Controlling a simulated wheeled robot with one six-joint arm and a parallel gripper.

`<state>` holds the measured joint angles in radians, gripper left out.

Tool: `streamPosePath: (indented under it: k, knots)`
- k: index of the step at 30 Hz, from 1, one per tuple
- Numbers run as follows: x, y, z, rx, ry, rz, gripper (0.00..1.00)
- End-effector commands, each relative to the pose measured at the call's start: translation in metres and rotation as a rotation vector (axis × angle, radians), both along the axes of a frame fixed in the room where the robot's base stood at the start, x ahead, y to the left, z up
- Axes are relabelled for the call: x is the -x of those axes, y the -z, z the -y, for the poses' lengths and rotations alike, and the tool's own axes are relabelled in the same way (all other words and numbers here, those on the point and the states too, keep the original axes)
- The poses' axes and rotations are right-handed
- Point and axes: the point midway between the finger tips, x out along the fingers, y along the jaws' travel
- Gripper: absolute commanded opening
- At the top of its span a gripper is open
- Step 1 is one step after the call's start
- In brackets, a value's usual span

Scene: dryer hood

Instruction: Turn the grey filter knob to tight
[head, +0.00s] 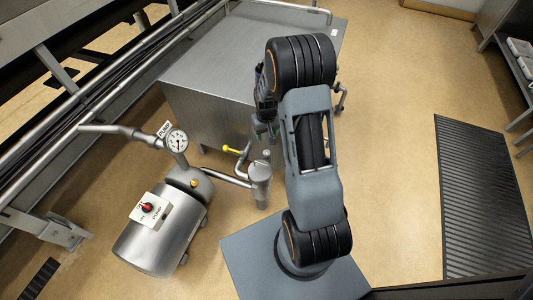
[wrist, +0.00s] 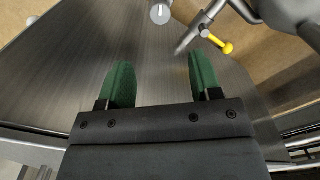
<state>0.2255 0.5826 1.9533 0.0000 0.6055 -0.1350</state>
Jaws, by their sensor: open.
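The filter appears to be the upright grey cylinder (head: 260,182) in the head view, beside the steel cabinet, with a small grey knob (head: 266,154) on top. My gripper (head: 264,130) hangs just above and behind it, partly hidden by my arm. In the wrist view my gripper (wrist: 161,75) is open, its two green fingers apart with nothing between them. I cannot read the knob's setting.
A yellow-handled valve (head: 230,149) sits left of the filter and shows in the wrist view (wrist: 228,48). A steel pump tank (head: 160,240) with a red knob (head: 147,207) and a gauge (head: 177,141) stand left. The steel cabinet (head: 215,105) is close behind.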

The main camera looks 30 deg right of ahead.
Motion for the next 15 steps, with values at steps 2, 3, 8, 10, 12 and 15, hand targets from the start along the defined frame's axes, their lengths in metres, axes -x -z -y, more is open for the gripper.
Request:
streamPosePath:
  k: [2, 3, 8, 10, 12, 15]
  knots:
    - [0.001, 0.019, 0.000, -0.001, 0.000, -0.003, 0.58]
    - [0.001, 0.027, 0.000, -0.001, 0.000, -0.004, 0.58]
    - [0.001, 0.058, 0.000, -0.001, 0.000, -0.003, 0.58]
    - [0.001, 0.071, -0.001, -0.001, 0.000, -0.004, 0.58]
    - [0.001, 0.082, -0.001, -0.001, 0.000, -0.002, 0.58]
    - [0.001, 0.095, -0.001, -0.001, 0.000, -0.001, 0.58]
